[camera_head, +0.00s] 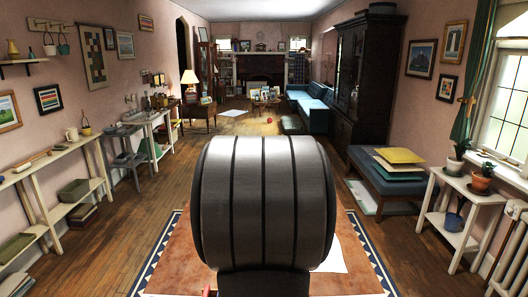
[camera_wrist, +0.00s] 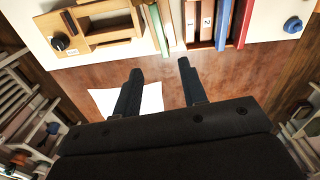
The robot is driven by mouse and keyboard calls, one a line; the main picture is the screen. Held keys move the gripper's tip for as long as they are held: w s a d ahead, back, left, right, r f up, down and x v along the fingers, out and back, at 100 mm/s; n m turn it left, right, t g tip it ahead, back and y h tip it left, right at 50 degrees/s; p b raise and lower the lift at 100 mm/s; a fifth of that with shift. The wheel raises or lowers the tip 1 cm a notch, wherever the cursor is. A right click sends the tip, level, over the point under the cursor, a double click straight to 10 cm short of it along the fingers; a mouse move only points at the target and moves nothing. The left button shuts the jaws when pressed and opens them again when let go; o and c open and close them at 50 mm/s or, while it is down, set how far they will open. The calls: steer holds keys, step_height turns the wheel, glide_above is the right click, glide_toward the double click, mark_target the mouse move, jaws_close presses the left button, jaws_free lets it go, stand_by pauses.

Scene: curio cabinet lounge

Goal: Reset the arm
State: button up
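My gripper (camera_wrist: 160,68) shows in the wrist view with its two dark fingers spread apart and nothing between them. Its fingertips point toward a white surface (camera_wrist: 290,42) along the top of that view. A reddish-brown surface (camera_wrist: 220,80) shows between and beyond the fingers. In the head view a large grey banded link of my arm fills the lower middle and hides what lies behind it; my gripper cannot be seen there.
The white surface holds a wooden organizer (camera_wrist: 95,40), several upright books or binders (camera_wrist: 205,25) and a blue object (camera_wrist: 292,25). White paper (camera_wrist: 105,100) lies below. In the head view, a cushioned bench (camera_head: 385,178) and plant stand (camera_head: 462,205) stand right, shelves (camera_head: 60,190) left.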

step_height(320, 180, down, 15)
steer(key=shift+r, duration=0.1)
stand_by(0.3)
step_height(320, 180, up, 18)
step_height(320, 180, down, 18)
steer(key=shift+r, duration=0.2)
steer(key=shift+w+r, duration=0.1)
steer(key=shift+r, duration=2.6)
